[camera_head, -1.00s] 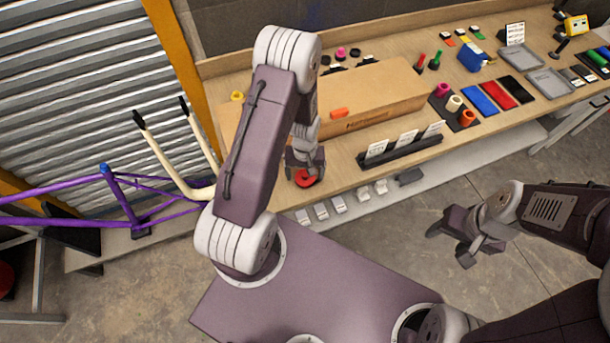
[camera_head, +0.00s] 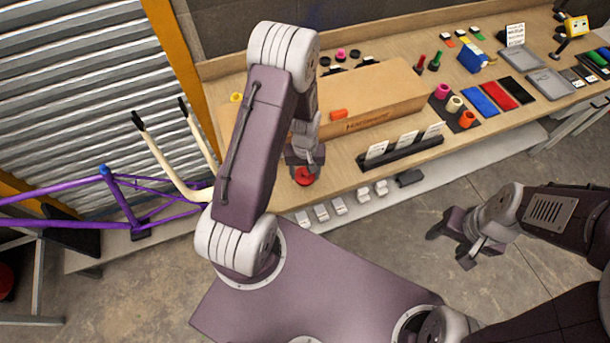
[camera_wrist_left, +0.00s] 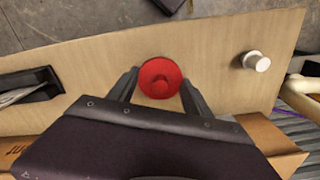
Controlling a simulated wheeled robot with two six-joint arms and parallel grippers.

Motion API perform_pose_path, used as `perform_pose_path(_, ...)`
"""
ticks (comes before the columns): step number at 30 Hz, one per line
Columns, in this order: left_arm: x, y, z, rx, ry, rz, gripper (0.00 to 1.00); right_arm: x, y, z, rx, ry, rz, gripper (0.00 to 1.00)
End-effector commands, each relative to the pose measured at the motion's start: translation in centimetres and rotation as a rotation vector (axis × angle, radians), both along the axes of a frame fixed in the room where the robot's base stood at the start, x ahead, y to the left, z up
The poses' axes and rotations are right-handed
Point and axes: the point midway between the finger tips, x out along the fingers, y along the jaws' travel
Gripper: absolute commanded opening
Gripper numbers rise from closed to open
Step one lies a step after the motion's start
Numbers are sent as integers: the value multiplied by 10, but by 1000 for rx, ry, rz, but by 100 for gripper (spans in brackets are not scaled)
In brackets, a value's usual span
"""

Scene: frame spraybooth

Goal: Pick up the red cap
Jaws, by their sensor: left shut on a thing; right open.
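The red cap (camera_head: 304,176) is round and sits near the front edge of the wooden bench, in front of the cardboard box. My left gripper (camera_head: 305,170) is at the cap and shut on it. Whether the cap is clear of the bench top is hard to tell. My right gripper (camera_head: 455,240) is open and empty, over the floor at the right.
The long cardboard box (camera_head: 385,92) stands just behind the cap, with an orange piece (camera_head: 339,114) on it. A black card holder (camera_head: 400,153) is to the right. A purple bike frame (camera_head: 60,190) stands at the left. A white cylinder (camera_wrist_left: 256,61) stands on the bench.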

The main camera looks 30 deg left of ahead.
Motion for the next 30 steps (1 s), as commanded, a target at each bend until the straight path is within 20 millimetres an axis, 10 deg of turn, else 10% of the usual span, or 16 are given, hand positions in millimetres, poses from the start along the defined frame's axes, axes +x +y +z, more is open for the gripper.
perform_pose_path(14, -81, -44, 73, 0, -4, -6, 20, 0, 0, -13, 0, 0, 0, 57)
perform_pose_path(30, -102, -55, 86, 0, -2, -1, 20, 0, 0, -78, 0, 0, 0, 57)
